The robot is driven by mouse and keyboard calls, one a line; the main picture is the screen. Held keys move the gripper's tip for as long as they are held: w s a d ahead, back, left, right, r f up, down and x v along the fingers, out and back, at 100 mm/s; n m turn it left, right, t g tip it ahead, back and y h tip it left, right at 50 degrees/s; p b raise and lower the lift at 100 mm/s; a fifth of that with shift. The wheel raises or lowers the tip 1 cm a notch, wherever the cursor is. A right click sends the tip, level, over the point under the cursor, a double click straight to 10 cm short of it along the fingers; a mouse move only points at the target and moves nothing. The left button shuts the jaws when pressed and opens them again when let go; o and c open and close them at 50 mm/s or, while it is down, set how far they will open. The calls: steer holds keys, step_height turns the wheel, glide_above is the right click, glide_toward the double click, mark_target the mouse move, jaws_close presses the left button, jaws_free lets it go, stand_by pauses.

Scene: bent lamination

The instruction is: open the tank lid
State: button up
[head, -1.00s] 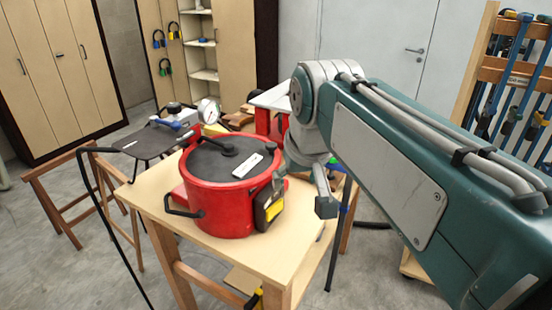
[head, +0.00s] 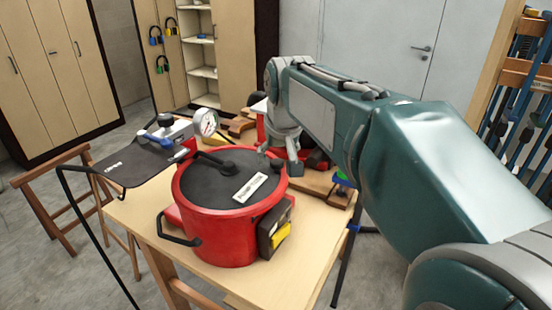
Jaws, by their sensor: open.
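The red tank (head: 228,236) stands on the wooden table, with a black side handle (head: 177,233) at its left. Its dark round lid (head: 215,196) lies flat on top, shut. The lid carries a black handle (head: 217,162) towards the back and a white label (head: 250,187). My gripper (head: 282,162) hangs fingers down at the back right of the lid's rim. It is open and seems to hold nothing. I cannot tell whether a finger touches the rim or is behind it. Part of the gripper is hidden under my wrist.
A black box with a yellow part (head: 276,233) is on the tank's front right side. A pressure gauge (head: 205,122) and a pump with a blue lever (head: 160,136) stand behind left. Wooden blocks and red parts crowd the table behind the tank. The table's front left (head: 135,218) is clear.

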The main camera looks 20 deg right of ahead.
steer(key=shift+x, duration=0.85)
jaws_close()
steer(key=shift+s, duration=0.15)
